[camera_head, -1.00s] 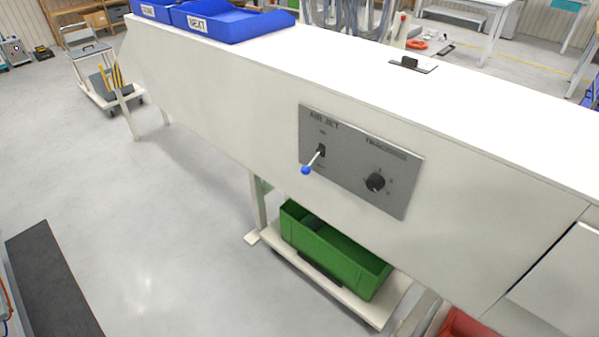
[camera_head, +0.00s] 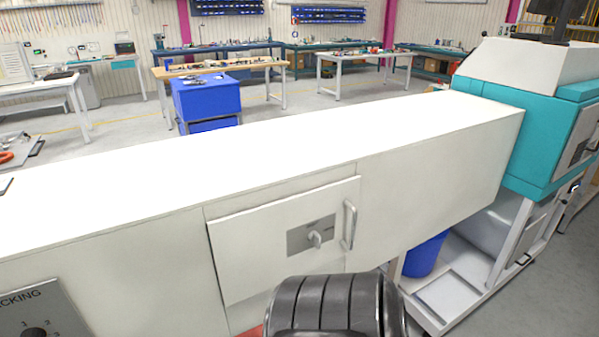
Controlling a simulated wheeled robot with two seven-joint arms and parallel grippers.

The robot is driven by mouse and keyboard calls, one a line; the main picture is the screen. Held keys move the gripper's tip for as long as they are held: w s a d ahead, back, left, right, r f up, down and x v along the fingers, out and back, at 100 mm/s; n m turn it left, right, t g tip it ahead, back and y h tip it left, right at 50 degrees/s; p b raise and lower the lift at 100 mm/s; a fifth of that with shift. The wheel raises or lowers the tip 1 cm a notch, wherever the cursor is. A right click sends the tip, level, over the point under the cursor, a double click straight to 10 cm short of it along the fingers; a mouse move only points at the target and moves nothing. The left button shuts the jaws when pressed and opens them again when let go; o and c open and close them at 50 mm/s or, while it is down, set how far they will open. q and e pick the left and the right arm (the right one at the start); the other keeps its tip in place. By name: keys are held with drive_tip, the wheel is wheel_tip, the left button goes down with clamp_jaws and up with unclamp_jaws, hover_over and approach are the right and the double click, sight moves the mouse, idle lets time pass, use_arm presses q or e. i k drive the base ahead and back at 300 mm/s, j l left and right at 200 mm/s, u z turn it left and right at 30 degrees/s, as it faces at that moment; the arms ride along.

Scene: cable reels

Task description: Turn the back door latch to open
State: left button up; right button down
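A pale door (camera_head: 262,262) is set in the side of the long white housing, near the middle of the camera_head view. It carries a small grey plate with a light turn latch (camera_head: 315,238) on it. A vertical silver bar handle (camera_head: 349,225) is at the door's right edge, right of the latch. I cannot tell whether the door lies flush or stands slightly out from the housing. Neither of my grippers is in view. A dark, ribbed part of my own arm is at the bottom centre, in front of the area below the door.
The white housing (camera_head: 430,120) runs across the view to a teal and white machine (camera_head: 545,140) at right. A panel with a black dial (camera_head: 35,331) is at lower left. A blue bin (camera_head: 425,255) stands below the housing. Workbenches and a blue box (camera_head: 205,98) stand behind.

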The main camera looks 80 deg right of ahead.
sight(313, 237)
drive_tip(key=z, duration=2.45)
